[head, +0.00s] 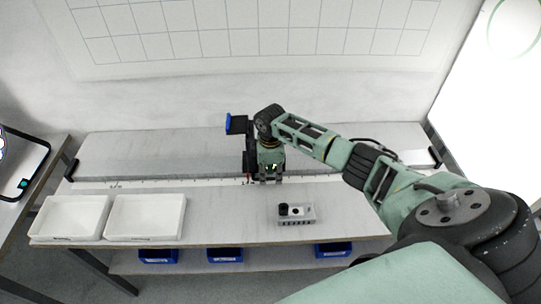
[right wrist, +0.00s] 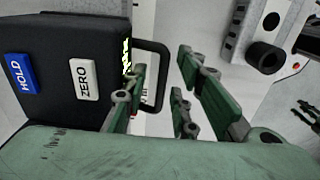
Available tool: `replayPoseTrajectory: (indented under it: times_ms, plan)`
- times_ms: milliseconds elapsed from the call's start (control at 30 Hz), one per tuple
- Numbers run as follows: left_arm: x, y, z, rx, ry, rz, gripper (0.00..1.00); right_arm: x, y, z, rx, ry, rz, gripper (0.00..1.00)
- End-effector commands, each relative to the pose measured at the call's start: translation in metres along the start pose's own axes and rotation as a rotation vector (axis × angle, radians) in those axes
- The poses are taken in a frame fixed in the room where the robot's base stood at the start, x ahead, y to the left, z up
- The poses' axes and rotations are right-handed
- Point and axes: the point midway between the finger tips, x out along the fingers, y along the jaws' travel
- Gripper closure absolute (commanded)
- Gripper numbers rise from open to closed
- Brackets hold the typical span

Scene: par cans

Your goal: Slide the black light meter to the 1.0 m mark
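The black light meter (head: 249,150) stands upright on a long rail with a pale scale strip (head: 200,181), near the middle of the bench. In the right wrist view the black meter box (right wrist: 60,45) shows a blue HOLD button, a white ZERO button and a black loop handle (right wrist: 161,70). My right gripper (head: 269,178) is beside the meter's right side. Its fingers (right wrist: 165,95) are open, with the handle's outer bar appearing between them; contact cannot be told. The scale numbers are too small to read, so the 1.0 m mark cannot be picked out. My left gripper is not in view.
Two white trays (head: 145,238) sit at the bench's front left. A small grey box with black knobs (head: 297,219) is front right of the meter. Blue bins (head: 225,255) are on the shelf below. The scale strip left of the meter looks clear.

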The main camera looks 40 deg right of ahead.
Motion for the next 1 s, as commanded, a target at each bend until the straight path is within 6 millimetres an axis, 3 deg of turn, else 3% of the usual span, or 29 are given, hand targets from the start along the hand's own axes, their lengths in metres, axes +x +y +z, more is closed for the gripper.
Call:
replayPoseTrajectory:
  times_ms: [233,700,1000]
  plan:
    - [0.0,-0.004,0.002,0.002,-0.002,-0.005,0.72,-0.016,0.0,-0.001,-0.002,0.002,0.001,0.74]
    - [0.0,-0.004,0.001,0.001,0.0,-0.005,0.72,-0.106,0.001,0.001,0.0,0.001,0.002,0.74]
    - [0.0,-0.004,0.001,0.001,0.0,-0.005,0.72,-0.12,0.001,0.001,0.0,0.001,0.0,0.74]
